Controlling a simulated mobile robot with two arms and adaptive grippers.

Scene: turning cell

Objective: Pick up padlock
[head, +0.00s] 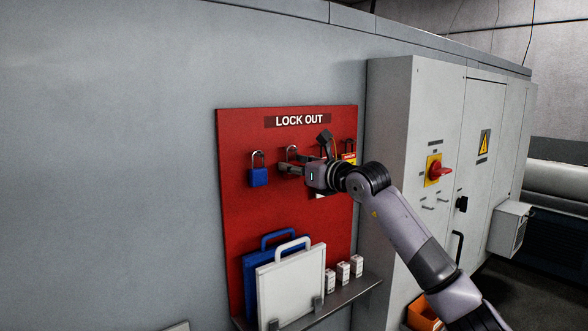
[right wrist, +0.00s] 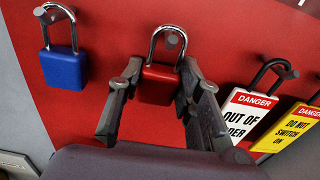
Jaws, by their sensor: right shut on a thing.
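A red padlock (right wrist: 158,84) hangs by its shackle on a peg of the red lockout board (head: 232,195). My right gripper (right wrist: 157,78) has its fingers on both sides of the red padlock's body and is shut on it. In the head view the right gripper (head: 291,167) reaches the board from the right and mostly hides this padlock; its shackle shows above the fingers. A blue padlock (head: 258,177) hangs on the peg to the left, apart from the gripper; it also shows in the right wrist view (right wrist: 64,70). My left gripper is not in view.
A white "DANGER OUT OF ORDER" tag (right wrist: 250,108) and a yellow "DO NOT SWITCH" tag (right wrist: 296,129) hang right of the gripper. Below are a shelf (head: 345,302), a white case (head: 290,283), a blue case (head: 249,280) and small white boxes (head: 343,273). A grey cabinet (head: 395,120) stands right.

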